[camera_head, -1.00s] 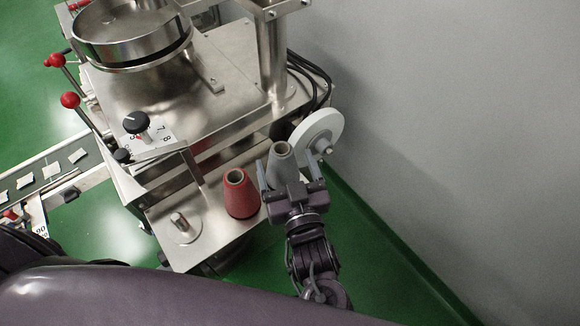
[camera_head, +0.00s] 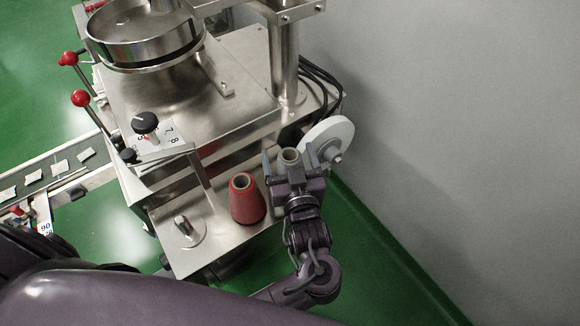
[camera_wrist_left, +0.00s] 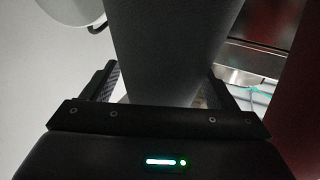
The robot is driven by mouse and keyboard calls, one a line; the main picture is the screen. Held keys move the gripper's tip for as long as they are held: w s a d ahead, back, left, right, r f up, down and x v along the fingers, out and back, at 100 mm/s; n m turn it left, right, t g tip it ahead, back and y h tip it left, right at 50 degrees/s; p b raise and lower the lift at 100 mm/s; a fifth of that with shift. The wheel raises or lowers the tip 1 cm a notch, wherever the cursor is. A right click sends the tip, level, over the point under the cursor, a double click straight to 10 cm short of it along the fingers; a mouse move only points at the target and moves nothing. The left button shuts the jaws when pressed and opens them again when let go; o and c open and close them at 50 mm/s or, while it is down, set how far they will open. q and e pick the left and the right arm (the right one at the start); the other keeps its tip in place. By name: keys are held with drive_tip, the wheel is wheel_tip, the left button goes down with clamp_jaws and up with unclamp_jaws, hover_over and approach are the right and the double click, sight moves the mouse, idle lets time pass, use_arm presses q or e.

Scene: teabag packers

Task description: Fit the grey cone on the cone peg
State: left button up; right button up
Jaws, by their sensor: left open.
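The grey cone (camera_head: 290,156) stands upright at the right end of the steel ledge; only its hollow top shows in the head view, the rest hidden by my gripper. My left gripper (camera_head: 290,160) is open, with one finger on each side of the cone. In the left wrist view the cone (camera_wrist_left: 170,45) fills the space between the fingers (camera_wrist_left: 160,85); I cannot tell whether they touch it. The cone peg (camera_head: 182,224), a short bare metal post on a round disc, is at the ledge's left front. My right gripper is not in view.
A red cone (camera_head: 246,200) stands upright on the ledge (camera_head: 222,236) between the peg and the grey cone. A white wheel (camera_head: 327,138) is close behind my gripper. The steel machine (camera_head: 210,100) rises behind the ledge, and a grey wall (camera_head: 460,130) is at the right.

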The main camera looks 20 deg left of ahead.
use_arm(q)
drive_tip(key=shift+w+a, duration=0.2)
drive_tip(key=shift+w, duration=0.05)
drive_tip(key=c, duration=1.1)
drive_tip(key=shift+c, duration=0.7)
drive_tip(key=shift+r, duration=0.1)
